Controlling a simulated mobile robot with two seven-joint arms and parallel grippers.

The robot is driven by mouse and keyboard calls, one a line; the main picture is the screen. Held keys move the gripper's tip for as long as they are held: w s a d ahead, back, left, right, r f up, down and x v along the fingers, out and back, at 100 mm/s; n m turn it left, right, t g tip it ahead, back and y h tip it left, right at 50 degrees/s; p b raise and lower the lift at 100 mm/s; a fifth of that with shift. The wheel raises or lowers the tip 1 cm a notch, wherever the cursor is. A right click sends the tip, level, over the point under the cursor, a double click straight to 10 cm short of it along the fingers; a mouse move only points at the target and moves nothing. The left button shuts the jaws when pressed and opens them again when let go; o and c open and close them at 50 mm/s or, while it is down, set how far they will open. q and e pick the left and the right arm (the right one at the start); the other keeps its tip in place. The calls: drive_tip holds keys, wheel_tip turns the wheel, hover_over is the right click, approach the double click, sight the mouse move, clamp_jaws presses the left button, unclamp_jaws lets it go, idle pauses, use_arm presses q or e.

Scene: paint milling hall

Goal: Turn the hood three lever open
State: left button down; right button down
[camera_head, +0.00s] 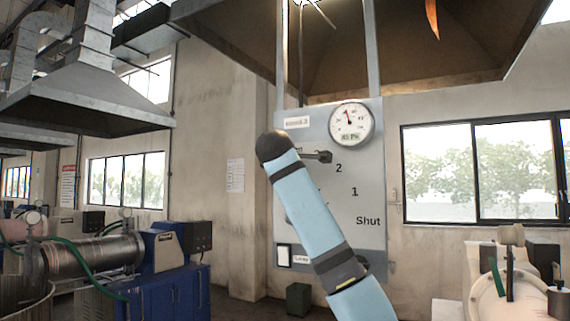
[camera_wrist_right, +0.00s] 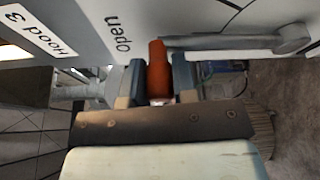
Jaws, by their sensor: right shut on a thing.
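The hood three panel (camera_head: 372,245) is a grey board carrying the marks 2, 1 and Shut, with a round gauge (camera_head: 350,124) at its top right. In the right wrist view the lever (camera_wrist_right: 225,42) is a grey bar running from a round hub to an orange grip (camera_wrist_right: 158,62). The grip lies beside the word "open" on the panel. My right gripper (camera_wrist_right: 158,88) is shut on this grip, one finger on each side. In the head view my right arm covers the lever and the left part of the dial. My left gripper is not in view.
A large hood (camera_head: 400,50) hangs over the panel, with an orange strip (camera_head: 432,18) under it. A blue milling machine (camera_head: 170,285) stands at left, a pale machine (camera_head: 505,290) at right. A small dark bin (camera_head: 298,299) sits on the floor below the panel.

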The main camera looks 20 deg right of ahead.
drive_tip(key=c, duration=1)
unclamp_jaws()
drive_tip(key=shift+r, duration=0.1)
drive_tip(key=shift+o, duration=0.5)
drive_tip(key=shift+w+a, duration=0.1)
drive_tip(key=shift+s+a+b, duration=0.2)
drive_tip(key=shift+s+b, duration=0.15)
drive_tip(key=shift+s, duration=0.1)
drive_tip(key=b+v, duration=0.4)
drive_tip(key=v, duration=0.8)
drive_tip(key=shift+s+a, duration=0.25)
drive_tip(key=shift+s, duration=0.1)
